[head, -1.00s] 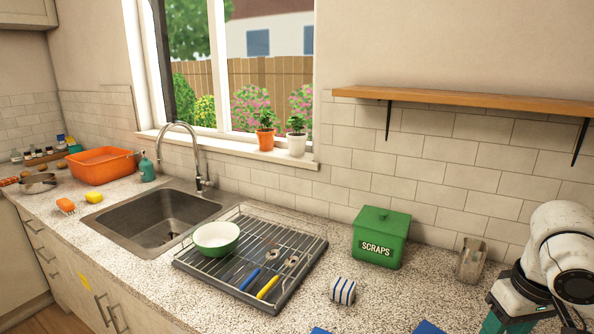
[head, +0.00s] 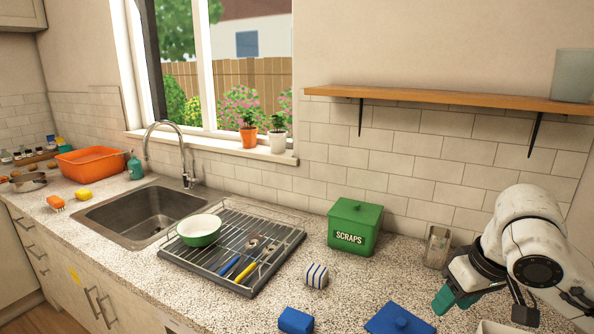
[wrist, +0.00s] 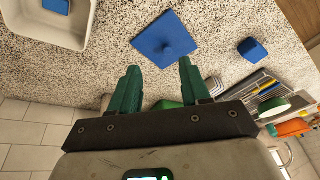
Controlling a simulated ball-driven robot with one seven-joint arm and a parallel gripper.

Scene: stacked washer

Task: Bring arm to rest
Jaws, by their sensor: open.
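My gripper (head: 456,298) is at the right of the head view, in front of the glass jar and above the speckled counter. Its green fingers stand apart with nothing between them, as the wrist view (wrist: 159,68) also shows. My white arm is bent at the right edge of the head view, close to the counter.
A green scraps bin (head: 354,228) and a glass jar (head: 437,247) stand along the wall. A blue block (head: 296,320), a striped cup (head: 316,276) and a dish rack (head: 270,284) are to the left. A white tub (wrist: 85,30) is close by. A wooden shelf (head: 430,97) hangs above.

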